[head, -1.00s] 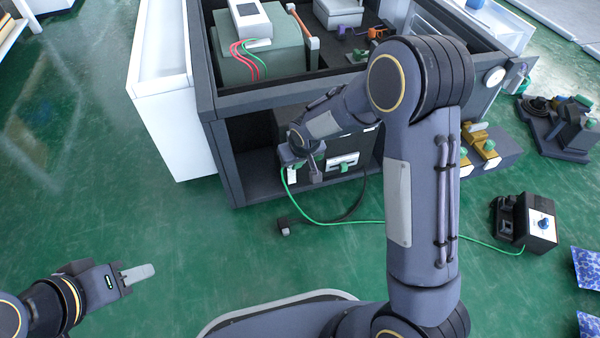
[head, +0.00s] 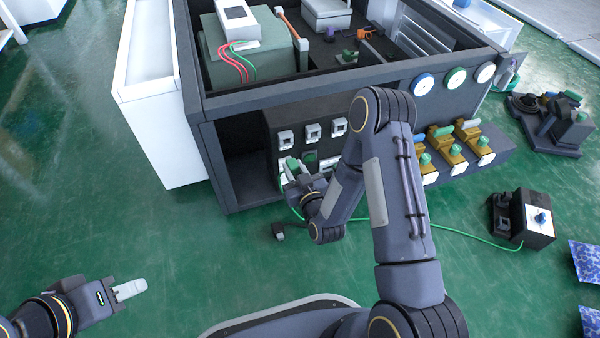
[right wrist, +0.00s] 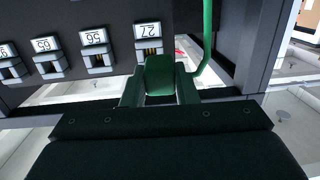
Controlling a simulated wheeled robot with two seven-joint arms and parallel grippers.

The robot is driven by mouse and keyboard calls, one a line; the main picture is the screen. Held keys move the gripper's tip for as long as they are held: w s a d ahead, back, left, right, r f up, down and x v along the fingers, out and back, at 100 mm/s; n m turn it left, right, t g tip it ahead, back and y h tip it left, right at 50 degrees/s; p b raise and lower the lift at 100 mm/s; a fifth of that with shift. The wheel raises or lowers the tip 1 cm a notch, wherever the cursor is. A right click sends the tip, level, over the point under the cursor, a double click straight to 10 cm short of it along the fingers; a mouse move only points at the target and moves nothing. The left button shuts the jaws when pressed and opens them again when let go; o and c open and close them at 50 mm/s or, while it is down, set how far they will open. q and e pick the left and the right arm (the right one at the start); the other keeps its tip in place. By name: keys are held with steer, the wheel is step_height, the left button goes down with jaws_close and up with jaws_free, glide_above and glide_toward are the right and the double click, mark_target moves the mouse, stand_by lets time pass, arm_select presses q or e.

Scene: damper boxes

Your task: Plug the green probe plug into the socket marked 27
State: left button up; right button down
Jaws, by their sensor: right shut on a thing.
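The green probe plug (right wrist: 160,75) is between the fingers of my right gripper (right wrist: 160,98) in the right wrist view, and the gripper is shut on it. The socket marked 27 (right wrist: 150,47) shows just beyond the plug's tip, its label upside down. I cannot tell whether the plug touches it. In the head view my right gripper (head: 292,176) is at the lower left front of the black socket box (head: 268,128), with green showing at its fingers. My left gripper (head: 130,289) is low at the left, away from everything; its finger gap cannot be made out.
The green cable (head: 465,237) runs across the floor to a small black box (head: 533,222). Yellow-and-green devices (head: 447,145) stand at the right. The floor at the left is clear.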

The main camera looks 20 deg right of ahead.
steer(key=shift+m+t+h, duration=0.3)
steer(key=shift+t+h, duration=0.1)
steer(key=shift+w+d+r, duration=0.15)
steer(key=shift+w, duration=0.6)
steer(key=shift+w+d+r, duration=0.1)
steer(key=shift+w+d, duration=0.05)
steer(key=shift+w, duration=0.55)
steer(key=shift+w+d+r, duration=0.15)
steer(key=shift+w, duration=0.6)
steer(key=shift+w, duration=1.25)
steer(key=c, duration=1.1)
jaws_free()
steer(key=shift+o, duration=0.2)
steer(key=shift+s, duration=0.1)
